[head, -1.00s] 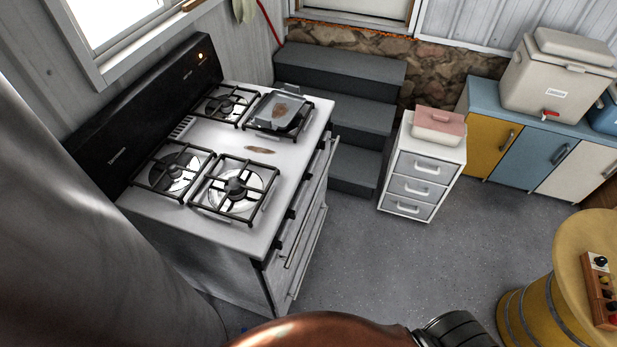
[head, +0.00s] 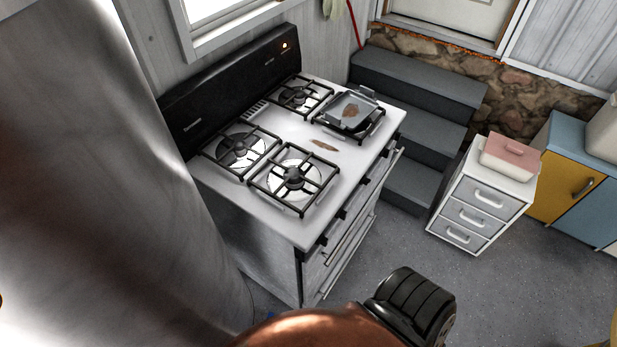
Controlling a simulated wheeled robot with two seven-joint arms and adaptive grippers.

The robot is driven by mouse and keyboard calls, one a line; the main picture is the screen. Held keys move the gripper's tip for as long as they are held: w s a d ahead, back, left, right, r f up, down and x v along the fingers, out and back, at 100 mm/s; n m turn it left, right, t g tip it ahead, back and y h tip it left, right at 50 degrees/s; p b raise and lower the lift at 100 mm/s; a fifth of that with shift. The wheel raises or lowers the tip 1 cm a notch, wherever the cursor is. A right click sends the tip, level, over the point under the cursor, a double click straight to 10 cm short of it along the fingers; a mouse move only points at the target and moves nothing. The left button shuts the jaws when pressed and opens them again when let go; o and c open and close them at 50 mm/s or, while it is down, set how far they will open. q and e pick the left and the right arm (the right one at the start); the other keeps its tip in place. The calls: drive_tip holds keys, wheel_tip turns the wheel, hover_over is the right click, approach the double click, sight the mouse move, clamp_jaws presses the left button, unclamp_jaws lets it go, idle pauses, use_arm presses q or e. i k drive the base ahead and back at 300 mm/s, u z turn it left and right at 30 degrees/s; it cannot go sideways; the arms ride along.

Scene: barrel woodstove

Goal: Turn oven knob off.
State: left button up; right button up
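The white stove (head: 289,222) with black burner grates stands left of centre in the head view. Its dark knobs (head: 343,214) run along the upper front edge, seen steeply from above; their settings cannot be told. A grey pan (head: 349,110) sits on the far right burner. No gripper is in view. A copper-coloured and black arm part of mine shows at the bottom, short of the stove front.
A small white drawer unit (head: 475,208) with a pink-lidded box (head: 508,158) stands right of the stove. Dark grey steps (head: 414,126) rise behind it. Yellow and blue cabinets (head: 568,187) are at the right. Grey floor (head: 400,250) is open before the stove.

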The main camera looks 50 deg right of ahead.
sight(364, 180)
drive_tip(key=u, duration=0.65)
drive_tip(key=k, duration=1)
drive_tip(key=z, duration=1.7)
drive_tip(key=i, duration=0.5)
drive_tip(key=u, duration=0.05)
